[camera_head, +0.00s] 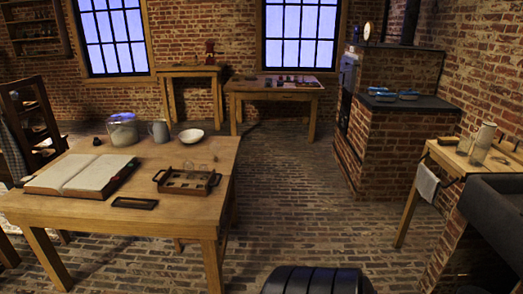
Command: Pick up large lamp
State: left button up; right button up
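I cannot pick out a large lamp for certain in the head view. A small dark red upright object (210,51) stands on the tall wooden table at the back, too small to identify. A clear glass cylinder (481,145) stands on the side table at the right, in front of a pale cylinder. Neither of my grippers is in view.
A wooden table (215,214) at the left holds an open book (82,175), a glass jar (122,130), a grey jug (159,131), a white bowl (191,135) and a wooden tray (187,181). A brick stove (392,140) stands right. Brick floor (300,215) between is clear.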

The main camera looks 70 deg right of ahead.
aim_at(214, 147)
jog(key=z, duration=1.95)
jog(key=i+j+u, duration=0.1)
jog(key=i, duration=0.45)
jog(key=i+j+u, duration=0.1)
jog(key=i+j, duration=0.15)
jog(key=i, duration=0.3)
